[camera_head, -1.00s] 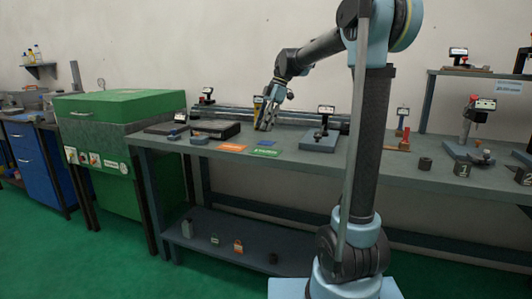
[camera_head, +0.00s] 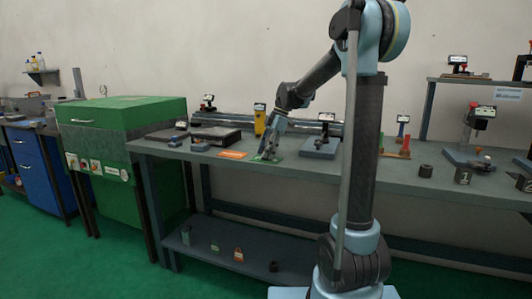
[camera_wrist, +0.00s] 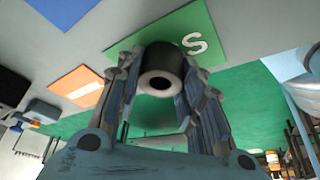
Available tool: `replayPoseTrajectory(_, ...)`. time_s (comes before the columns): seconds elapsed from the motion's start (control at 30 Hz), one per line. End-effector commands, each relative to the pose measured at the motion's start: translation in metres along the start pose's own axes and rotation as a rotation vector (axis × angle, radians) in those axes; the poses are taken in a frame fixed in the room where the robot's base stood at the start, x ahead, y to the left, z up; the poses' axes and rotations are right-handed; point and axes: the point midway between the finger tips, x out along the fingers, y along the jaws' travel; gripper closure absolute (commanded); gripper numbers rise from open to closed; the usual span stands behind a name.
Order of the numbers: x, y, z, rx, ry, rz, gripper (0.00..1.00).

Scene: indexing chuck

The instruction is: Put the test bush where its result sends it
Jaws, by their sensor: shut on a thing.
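The test bush is a dark cylinder with a pale ring-shaped end (camera_wrist: 161,82), seen between my fingers in the wrist view. My gripper (camera_wrist: 162,95) is shut on it. In the head view my gripper (camera_head: 268,156) points down at the green card (camera_head: 254,159) on the bench. The green card also shows in the wrist view (camera_wrist: 207,27), with a white letter S visible, behind the bush. I cannot tell whether the bush touches the card. The bush itself is too small and covered to make out in the head view.
An orange card (camera_head: 232,154) lies left of the green one; a blue card (camera_wrist: 62,8) shows in the wrist view. A grey device with a display (camera_head: 320,147) stands close to the right. A yellow device (camera_head: 260,120) stands behind. A dark cylinder (camera_head: 425,171) stands farther right.

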Motion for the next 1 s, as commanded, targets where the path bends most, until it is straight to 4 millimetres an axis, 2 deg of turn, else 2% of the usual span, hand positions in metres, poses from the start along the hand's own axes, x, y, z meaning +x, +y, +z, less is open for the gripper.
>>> replayPoseTrajectory(0.07,0.001,0.0,0.0,0.0,0.0,0.0,0.99)
replayPoseTrajectory(0.1,0.002,0.0,0.001,0.0,0.0,0.0,0.63)
replayPoseTrajectory(0.2,0.001,0.0,0.001,0.0,0.0,0.0,0.45)
replayPoseTrajectory(0.53,0.001,0.0,0.0,0.0,0.0,0.0,0.45)
replayPoseTrajectory(0.67,-0.007,0.0,0.0,0.0,0.0,0.0,0.45)
replayPoseTrajectory(0.77,-0.021,0.0,0.0,0.0,0.0,0.0,0.45)
replayPoseTrajectory(1.0,-0.067,0.0,-0.001,0.0,0.0,0.0,0.45)
